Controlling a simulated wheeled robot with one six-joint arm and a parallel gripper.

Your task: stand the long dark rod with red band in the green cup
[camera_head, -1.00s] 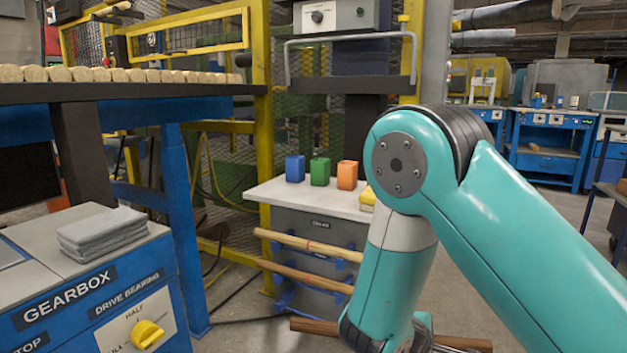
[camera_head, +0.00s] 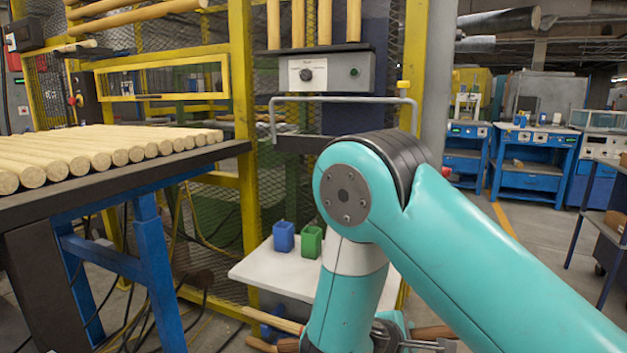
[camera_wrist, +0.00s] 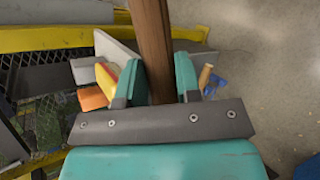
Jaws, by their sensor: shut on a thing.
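My gripper (camera_wrist: 158,82) is shut on a dark brown rod (camera_wrist: 153,35), which runs between its fingers and out of the top of the wrist view. A short piece of the rod (camera_head: 434,332) shows right of my wrist in the head view, lying nearly level. Its red band is not visible. The green cup (camera_head: 312,242) stands upright on a white top, just left of my arm, with the blue cup (camera_head: 283,237) to its left. My gripper is low at the bottom edge of the head view, below the cups' height in the picture.
The white top (camera_head: 262,272) has clear room in front of the cups. An orange cup (camera_wrist: 92,98) shows in the wrist view. A pale rod (camera_head: 274,321) lies below the top. A rack of pale rods (camera_head: 100,150) stands left, with yellow mesh fencing (camera_head: 240,120) behind.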

